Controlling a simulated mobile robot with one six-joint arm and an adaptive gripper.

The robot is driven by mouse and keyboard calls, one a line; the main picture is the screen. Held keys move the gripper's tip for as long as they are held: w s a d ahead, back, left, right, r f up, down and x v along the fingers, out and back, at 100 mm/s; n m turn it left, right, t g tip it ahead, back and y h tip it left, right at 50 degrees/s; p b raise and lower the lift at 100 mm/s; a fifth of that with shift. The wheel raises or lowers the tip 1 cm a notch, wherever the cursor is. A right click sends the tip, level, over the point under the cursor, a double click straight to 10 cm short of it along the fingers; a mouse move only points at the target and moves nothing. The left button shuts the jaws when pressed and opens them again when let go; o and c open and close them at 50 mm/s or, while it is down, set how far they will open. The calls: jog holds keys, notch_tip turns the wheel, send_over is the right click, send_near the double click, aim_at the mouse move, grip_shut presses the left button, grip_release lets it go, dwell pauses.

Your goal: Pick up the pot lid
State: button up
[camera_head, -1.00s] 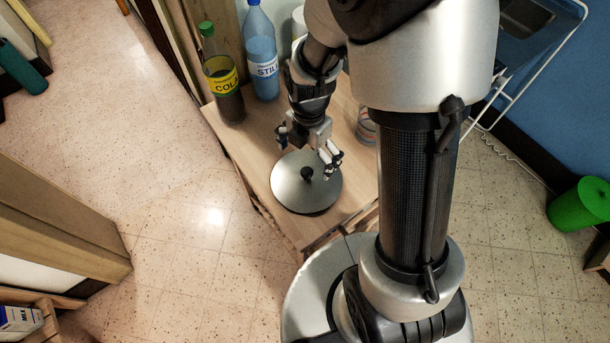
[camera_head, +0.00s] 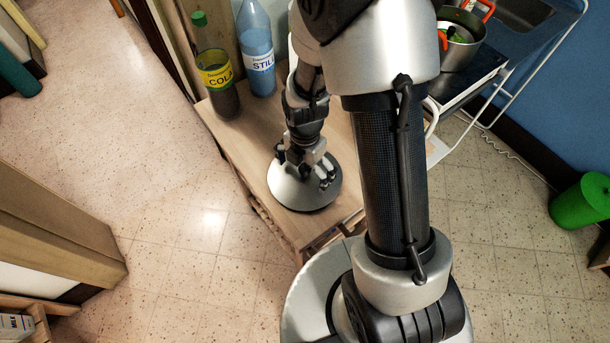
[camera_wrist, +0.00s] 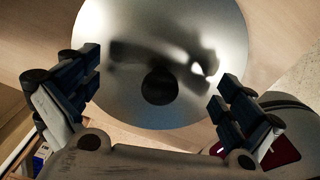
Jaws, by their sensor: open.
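The pot lid (camera_head: 312,200) is a round silver disc lying flat on the wooden table. Its dark knob shows in the wrist view (camera_wrist: 159,86) at the middle of the lid's metal surface (camera_wrist: 130,30). My gripper (camera_head: 308,174) is right above the lid and hides the knob in the head view. In the wrist view my gripper's two fingers (camera_wrist: 160,92) are spread wide, one on each side of the knob, with nothing between them touching it. Whether the fingertips touch the lid cannot be told.
A cola bottle (camera_head: 218,80) and a blue water bottle (camera_head: 257,55) stand at the table's back. The wooden table (camera_head: 247,150) is bare left of the lid. A pot (camera_head: 458,42) with red handles is at upper right. A green bin (camera_head: 582,203) is at far right.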

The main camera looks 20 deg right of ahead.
jog(key=shift+c, duration=0.6)
jog(key=shift+s, duration=0.15)
jog(key=c, duration=1.4)
jog(key=shift+o, duration=0.2)
